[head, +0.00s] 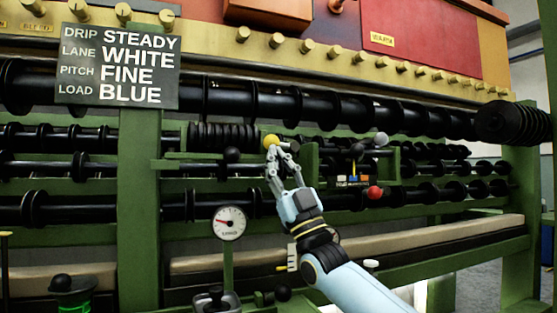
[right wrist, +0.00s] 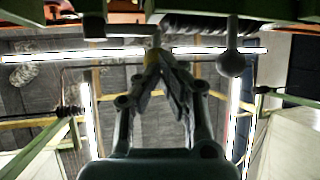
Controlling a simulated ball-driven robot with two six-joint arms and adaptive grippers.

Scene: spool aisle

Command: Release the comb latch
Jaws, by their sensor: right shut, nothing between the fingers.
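A yellow ball knob (head: 270,140) sits on the green frame beside a row of dark discs. Which part is the comb latch is not marked. My right gripper (head: 273,151) reaches up from below with its fingertips at the yellow knob; I cannot tell whether they touch it. Its fingers are shut with nothing between them. In the right wrist view, the closed fingertips (right wrist: 152,62) point up and partly cover the yellow knob (right wrist: 151,55). My left gripper is not in view.
Black (head: 232,154), grey (head: 380,139) and red (head: 375,192) ball knobs stand nearby on the frame. A sign (head: 118,66) hangs at upper left. A dial gauge (head: 229,222) stands left of my right arm. Black spool rollers (head: 290,103) cross behind.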

